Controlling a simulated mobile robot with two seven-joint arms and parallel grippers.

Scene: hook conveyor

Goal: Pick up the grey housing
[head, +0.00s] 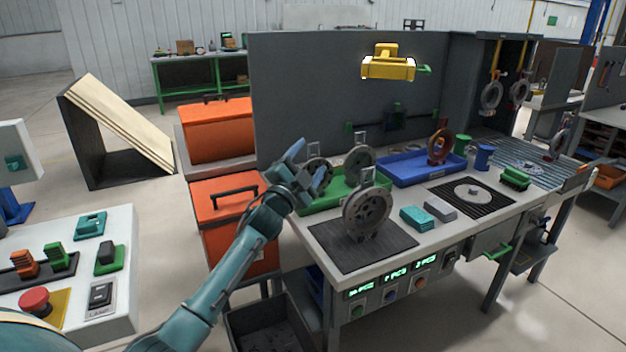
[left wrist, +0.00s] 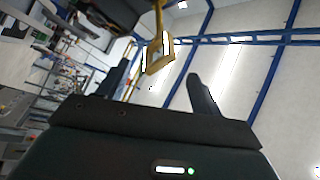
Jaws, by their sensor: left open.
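A round grey housing (head: 367,211) with a ring of holes stands upright on the dark ribbed mat (head: 345,257) at the front left of the bench. Two similar grey housings, one at the back (head: 359,161) and one partly hidden behind my gripper (head: 320,174), stand at the green tray (head: 342,186). My left gripper (head: 308,165) is open above the tray's left end, up and left of the housing on the mat. In the left wrist view its two fingers (left wrist: 160,88) are apart with nothing held between them. My right gripper is not in view.
A blue tray (head: 412,175) holds a reddish-brown housing (head: 439,142). Teal (head: 416,218) and grey (head: 440,209) blocks lie right of the mat. A yellow lamp (head: 388,68) hangs above the bench before a grey panel (head: 300,90). Orange boxes (head: 225,201) stand at left.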

